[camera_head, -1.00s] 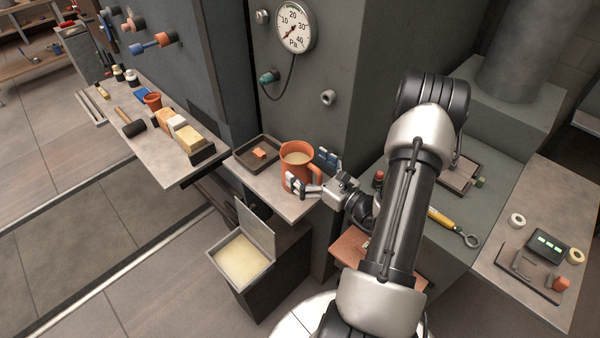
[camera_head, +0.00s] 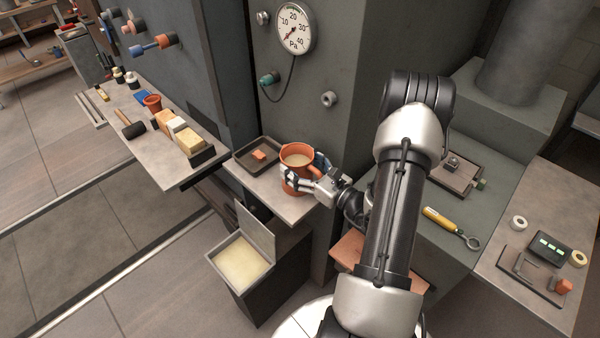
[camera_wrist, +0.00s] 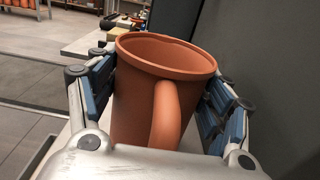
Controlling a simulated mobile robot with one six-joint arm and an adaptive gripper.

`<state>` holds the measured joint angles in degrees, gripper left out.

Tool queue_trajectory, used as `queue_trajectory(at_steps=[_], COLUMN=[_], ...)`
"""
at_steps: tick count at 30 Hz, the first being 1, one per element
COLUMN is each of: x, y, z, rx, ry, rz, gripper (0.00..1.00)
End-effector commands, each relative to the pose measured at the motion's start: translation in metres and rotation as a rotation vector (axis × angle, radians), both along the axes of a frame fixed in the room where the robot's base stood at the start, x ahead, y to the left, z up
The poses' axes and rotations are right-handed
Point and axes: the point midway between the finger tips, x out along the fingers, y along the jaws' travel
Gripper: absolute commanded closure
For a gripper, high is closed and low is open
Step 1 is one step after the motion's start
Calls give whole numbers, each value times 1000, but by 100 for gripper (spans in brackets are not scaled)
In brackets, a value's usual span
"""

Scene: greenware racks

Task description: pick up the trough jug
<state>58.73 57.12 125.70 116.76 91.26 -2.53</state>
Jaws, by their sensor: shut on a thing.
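My gripper (camera_head: 305,175) comes from the right and is shut on the jug's body. Its blue-padded fingers lie on both sides of the jug in the wrist view (camera_wrist: 160,95). The jug's base is hidden in the wrist view, and I cannot tell whether it touches the shelf.
A dark tray (camera_head: 240,165) with a small orange block is just left of the jug. A lidded bin (camera_head: 268,285) stands below the shelf. A bench (camera_head: 165,170) with a mallet and blocks is at left. A pressure gauge (camera_head: 294,28) hangs above.

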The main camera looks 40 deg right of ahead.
Motion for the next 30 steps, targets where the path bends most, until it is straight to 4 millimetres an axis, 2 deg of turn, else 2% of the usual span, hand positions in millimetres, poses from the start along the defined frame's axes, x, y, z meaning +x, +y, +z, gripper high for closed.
queue_trajectory(at_steps=[2,15,30], x=[0,0,0], y=[0,0,0], z=[0,1,9], rx=[0,-1,-2], ry=[0,-3,-4], rz=[0,0,0], gripper=[45,74,74])
